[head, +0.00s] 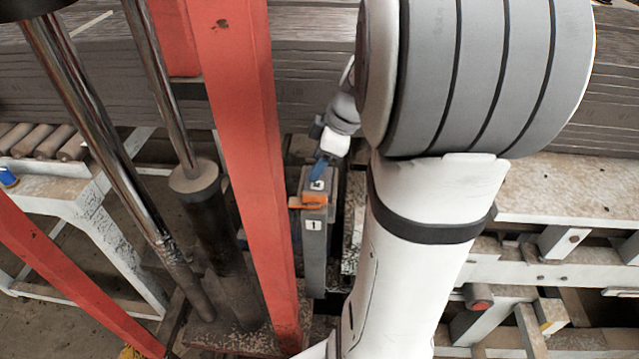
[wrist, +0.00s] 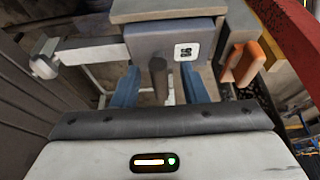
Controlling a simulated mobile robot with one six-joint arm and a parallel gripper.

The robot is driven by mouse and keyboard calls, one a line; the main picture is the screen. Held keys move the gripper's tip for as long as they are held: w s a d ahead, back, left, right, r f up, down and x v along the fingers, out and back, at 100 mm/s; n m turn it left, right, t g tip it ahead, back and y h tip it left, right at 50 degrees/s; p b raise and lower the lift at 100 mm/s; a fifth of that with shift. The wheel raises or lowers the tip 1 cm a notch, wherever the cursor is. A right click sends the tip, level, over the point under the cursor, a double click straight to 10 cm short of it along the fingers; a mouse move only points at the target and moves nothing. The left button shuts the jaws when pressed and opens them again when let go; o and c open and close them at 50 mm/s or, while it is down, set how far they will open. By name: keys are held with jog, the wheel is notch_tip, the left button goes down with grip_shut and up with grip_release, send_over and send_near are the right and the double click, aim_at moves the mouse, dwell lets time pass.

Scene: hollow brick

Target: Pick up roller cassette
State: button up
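The roller cassette appears to be the grey-blue block with a square black-and-white tag (wrist: 172,44). In the head view it is the narrow grey unit (head: 315,255) with a "1" label and an orange part (head: 308,201) near its top. My gripper (head: 318,170) is just above that top. In the wrist view my gripper (wrist: 160,84) has its two blue fingers apart. A dark round peg (wrist: 158,78) on the block stands between them, with visible gaps on both sides. The orange part (wrist: 248,64) is to the right. The cassette's lower part is mostly hidden.
A red post (head: 245,130) stands close left of the cassette, with metal rods (head: 110,150) beyond it. A white frame (head: 560,190) lies to the right. Stacked grey boards (head: 300,60) fill the back. In the wrist view a light bar (wrist: 90,52) lies left of the block.

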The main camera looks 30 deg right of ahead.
jog(key=shift+c, duration=0.4)
grip_shut()
dwell(0.9)
